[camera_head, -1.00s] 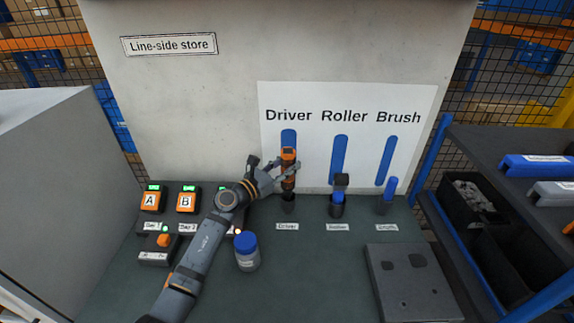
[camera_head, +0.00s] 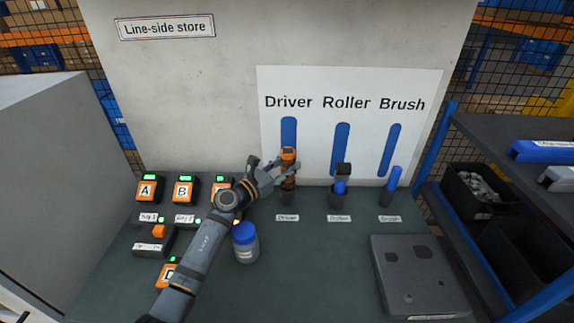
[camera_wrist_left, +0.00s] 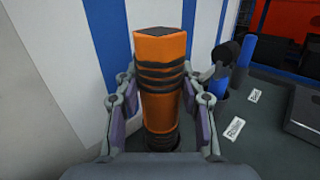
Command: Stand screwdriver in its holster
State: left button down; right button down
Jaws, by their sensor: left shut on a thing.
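The orange-and-black screwdriver (camera_head: 288,170) is upright in my left gripper (camera_head: 284,174), which is shut on its handle. It stands directly over the black Driver holster (camera_head: 288,198), and its lower part meets or enters the holster mouth; how deep it sits I cannot tell. In the left wrist view the screwdriver handle (camera_wrist_left: 160,80) stands between the two fingers (camera_wrist_left: 160,115), with a dark holster rim (camera_wrist_left: 175,145) just below. My right gripper is not in view.
To the right, the roller (camera_head: 342,178) and the blue brush (camera_head: 393,180) stand in their holders. A blue-capped jar (camera_head: 245,243) stands beside my left forearm. Orange lettered units (camera_head: 150,188) are at the left. A grey box (camera_head: 418,277) lies front right.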

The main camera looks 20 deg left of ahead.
pick_arm(q)
jog(key=shift+f+b, duration=0.35)
jog(key=shift+f, duration=0.1)
jog(key=c, duration=0.7)
grip_release()
jog(key=shift+r, duration=0.1)
jog(key=v, duration=1.2)
